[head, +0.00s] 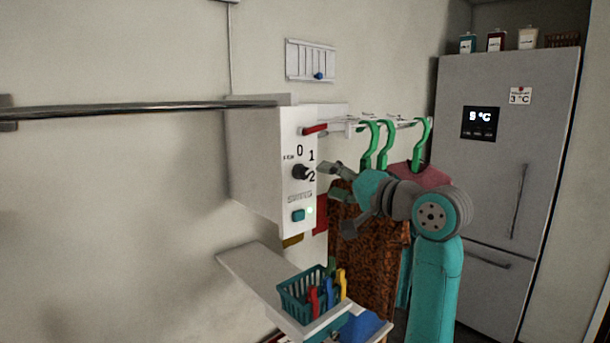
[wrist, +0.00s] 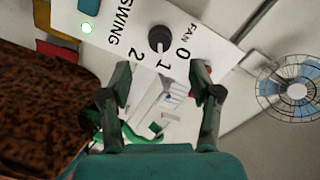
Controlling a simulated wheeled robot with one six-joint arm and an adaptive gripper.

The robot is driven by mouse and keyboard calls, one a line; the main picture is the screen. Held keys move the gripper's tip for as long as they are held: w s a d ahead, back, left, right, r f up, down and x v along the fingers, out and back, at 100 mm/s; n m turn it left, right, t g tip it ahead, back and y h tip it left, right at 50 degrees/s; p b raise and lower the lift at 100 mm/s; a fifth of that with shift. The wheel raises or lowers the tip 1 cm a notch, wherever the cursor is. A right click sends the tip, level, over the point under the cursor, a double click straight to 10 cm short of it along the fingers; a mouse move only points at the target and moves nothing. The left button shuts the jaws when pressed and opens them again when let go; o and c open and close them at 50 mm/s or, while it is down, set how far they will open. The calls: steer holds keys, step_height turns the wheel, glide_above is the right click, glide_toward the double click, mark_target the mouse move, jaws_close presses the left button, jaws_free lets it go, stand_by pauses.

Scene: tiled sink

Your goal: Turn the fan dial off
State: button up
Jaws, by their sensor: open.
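The fan dial (head: 300,172) is a black knob on the front of a white wall box (head: 262,165), with 0, 1 and 2 printed around it. In the wrist view the dial (wrist: 159,39) sits ahead of the fingers, beside the numbers 0, 1 and 2 and the word FAN. My gripper (head: 331,180) is just to the right of the dial, apart from it. In the wrist view my gripper (wrist: 163,82) has its two fingers spread, with nothing between them.
A green lamp and a teal button (head: 298,215) are below the dial. A red lever (head: 315,129) is above it. Green hangers (head: 386,145) with clothes hang close behind my arm. A shelf with a basket (head: 303,292) is below. A fan (wrist: 291,85) shows at right in the wrist view.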

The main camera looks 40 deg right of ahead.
mark_target(305, 174)
steer(key=w, duration=0.8)
steer(key=shift+w+a, duration=0.1)
steer(key=shift+a, duration=0.05)
steer(key=c, duration=1.2)
